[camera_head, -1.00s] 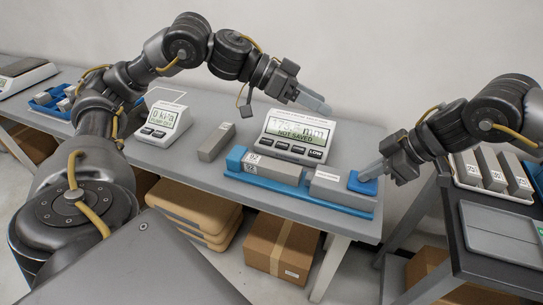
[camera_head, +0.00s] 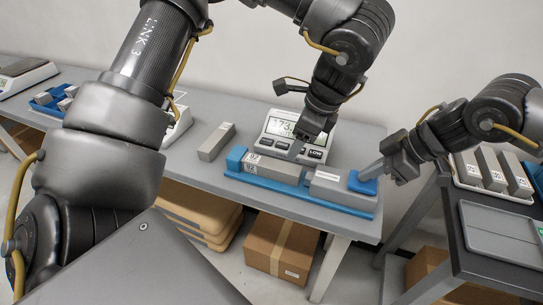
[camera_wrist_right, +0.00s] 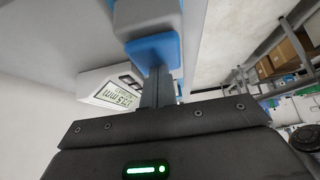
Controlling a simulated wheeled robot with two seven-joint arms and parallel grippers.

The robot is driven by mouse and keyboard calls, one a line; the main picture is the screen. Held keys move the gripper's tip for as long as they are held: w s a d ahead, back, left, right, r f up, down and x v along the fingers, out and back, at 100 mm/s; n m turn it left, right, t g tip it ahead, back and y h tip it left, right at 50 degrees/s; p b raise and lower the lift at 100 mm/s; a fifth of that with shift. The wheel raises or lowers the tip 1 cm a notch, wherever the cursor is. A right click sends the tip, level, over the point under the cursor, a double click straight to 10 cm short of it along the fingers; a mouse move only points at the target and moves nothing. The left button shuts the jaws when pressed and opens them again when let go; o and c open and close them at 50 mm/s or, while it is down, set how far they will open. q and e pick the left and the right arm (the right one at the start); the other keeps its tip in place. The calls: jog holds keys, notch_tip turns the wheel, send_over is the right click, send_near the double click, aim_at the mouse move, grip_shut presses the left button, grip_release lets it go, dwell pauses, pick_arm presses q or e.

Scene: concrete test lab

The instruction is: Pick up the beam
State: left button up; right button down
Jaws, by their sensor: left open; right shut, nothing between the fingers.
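A grey beam with a white end label (camera_head: 272,168) lies in a long blue measuring fixture (camera_head: 318,201), between a blue end block and a grey sliding block (camera_head: 340,185). My left gripper (camera_head: 297,150) is open and points down just above and behind the beam's right part, in front of the display. Contact with the beam cannot be told. My right gripper (camera_head: 368,173) is shut and empty, with its tips at the blue pad (camera_head: 362,184) on the sliding block's right end. In the right wrist view its fingers (camera_wrist_right: 157,90) meet the blue pad (camera_wrist_right: 152,52).
A measuring display (camera_head: 280,128) stands behind the fixture, partly covered by my left gripper. Another grey bar (camera_head: 216,142) lies on the table to the left. A side table (camera_head: 490,265) at right carries a tray of grey bars (camera_head: 492,178).

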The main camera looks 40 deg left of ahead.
aim_at(272, 164)
pick_arm(q)
jog(key=shift+g+y, duration=0.3)
jog(key=shift+g, duration=0.1)
jog(key=shift+s+a+r+x, duration=0.15)
jog(key=shift+a+x, duration=0.15)
jog(key=shift+x, duration=1.8)
jog(key=shift+s+a+r+x, duration=0.15)
jog(key=shift+a+x, duration=0.1)
jog(key=shift+x, duration=1.9)
jog(key=shift+s+a+r+x, duration=0.15)
jog(key=shift+a+x, duration=0.15)
jog(key=shift+x, duration=1.8)
jog(key=shift+c, duration=0.3)
grip_shut()
